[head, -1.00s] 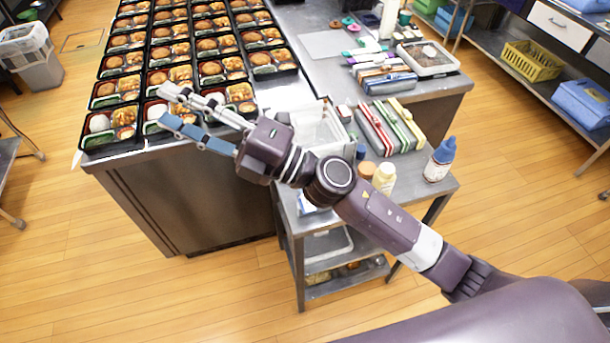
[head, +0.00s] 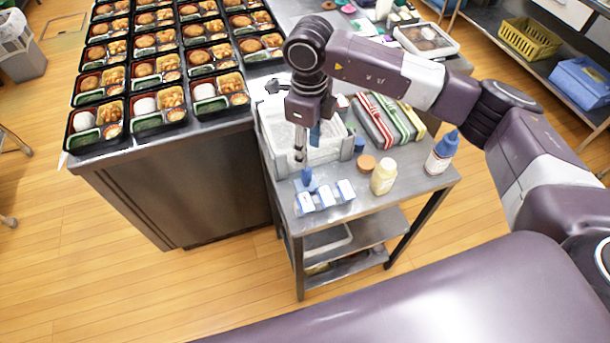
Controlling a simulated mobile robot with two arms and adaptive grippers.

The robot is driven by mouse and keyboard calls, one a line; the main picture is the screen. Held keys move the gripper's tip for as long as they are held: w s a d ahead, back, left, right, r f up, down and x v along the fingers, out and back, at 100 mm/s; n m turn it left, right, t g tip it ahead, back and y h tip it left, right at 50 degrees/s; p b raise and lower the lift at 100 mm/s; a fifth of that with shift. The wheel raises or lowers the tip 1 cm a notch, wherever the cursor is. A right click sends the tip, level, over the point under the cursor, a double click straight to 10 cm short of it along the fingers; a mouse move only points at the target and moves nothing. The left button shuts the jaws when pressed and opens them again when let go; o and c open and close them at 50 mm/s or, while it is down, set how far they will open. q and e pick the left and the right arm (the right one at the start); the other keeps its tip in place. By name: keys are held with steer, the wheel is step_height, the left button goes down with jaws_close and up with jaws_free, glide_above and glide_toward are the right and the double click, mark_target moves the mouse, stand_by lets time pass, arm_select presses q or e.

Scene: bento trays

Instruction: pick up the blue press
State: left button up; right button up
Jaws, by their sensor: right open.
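The blue press (head: 326,199) is a low blue piece with white blocks. It lies on the front left corner of the small metal cart's top. A blue upright part stands at its left end, just under my gripper. My right gripper (head: 305,155) points down from above, over the left end of the press, and is open. One of its fingers looks grey and the other blue. The picture does not clearly show whether the fingertips touch the press. My left gripper is not in view.
A clear plastic bin (head: 275,140) stands right behind the press. A yellow bottle (head: 384,176), an orange-brown lid (head: 367,163) and a blue-capped bottle (head: 440,153) stand to the right. Rows of filled bento trays (head: 121,140) cover the counter at left.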

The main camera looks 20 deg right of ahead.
mark_target(306, 178)
steer(key=f+p, duration=0.1)
steer(key=f, duration=0.1)
steer(key=f+p, duration=0.1)
steer(key=f, duration=0.1)
steer(key=f+p, duration=0.1)
steer(key=f, duration=0.1)
steer(key=shift+s+a+f+p, duration=0.35)
steer(key=shift+f, duration=0.35)
steer(key=shift+c, duration=0.3)
jaws_close()
